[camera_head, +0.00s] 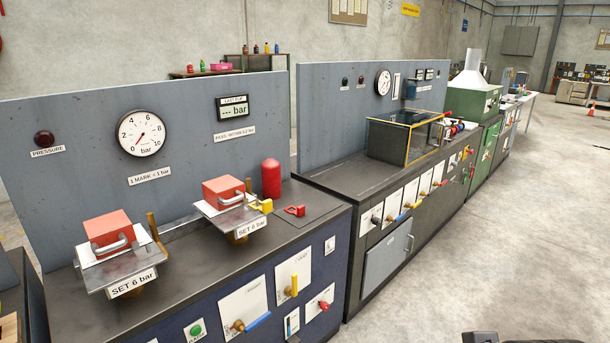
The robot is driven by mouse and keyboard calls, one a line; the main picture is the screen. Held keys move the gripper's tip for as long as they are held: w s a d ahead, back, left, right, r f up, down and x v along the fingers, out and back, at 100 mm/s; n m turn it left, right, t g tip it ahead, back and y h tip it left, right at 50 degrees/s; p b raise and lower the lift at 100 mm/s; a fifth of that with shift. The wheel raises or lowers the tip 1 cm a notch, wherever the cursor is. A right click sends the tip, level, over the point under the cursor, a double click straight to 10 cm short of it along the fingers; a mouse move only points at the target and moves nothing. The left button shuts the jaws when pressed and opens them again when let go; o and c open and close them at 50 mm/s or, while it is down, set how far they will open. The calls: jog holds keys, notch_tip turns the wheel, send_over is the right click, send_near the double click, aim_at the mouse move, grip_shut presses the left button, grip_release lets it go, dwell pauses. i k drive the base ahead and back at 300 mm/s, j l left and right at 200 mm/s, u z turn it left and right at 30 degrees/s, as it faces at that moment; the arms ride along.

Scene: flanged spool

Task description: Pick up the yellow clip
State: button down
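A small yellow clip (262,206) sits on the dark top of the near bench, at the right end of the right-hand metal plate marked "SET 6 bar". From here I cannot tell whether it touches the plate. A similar red clip (294,210) lies just to its right, apart from it. Only a dark piece, possibly of my gripper or arm, shows at the bottom edge right of centre, far from the clip. Its fingers are not visible, so I cannot tell how it stands.
A red cylinder (271,178) stands behind the clips. Two red blocks with handles (108,233) (224,190) sit on metal plates to the left. A grey gauge panel (80,130) rises behind. The floor (500,240) on the right is clear.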

aim_at(266, 207)
jog(key=i+j+z, duration=0.1)
jog(key=j, duration=0.3)
jog(key=i+j+z, duration=0.15)
jog(key=j, duration=0.25)
jog(key=i+j+z, duration=0.1)
jog(key=i+j, duration=0.15)
jog(key=j, duration=0.2)
jog(key=i+j+z, duration=0.1)
jog(key=j, duration=0.3)
jog(key=i+j+z, duration=0.15)
jog(key=j, duration=0.3)
jog(key=i+j+z, duration=0.1)
jog(key=j, duration=0.35)
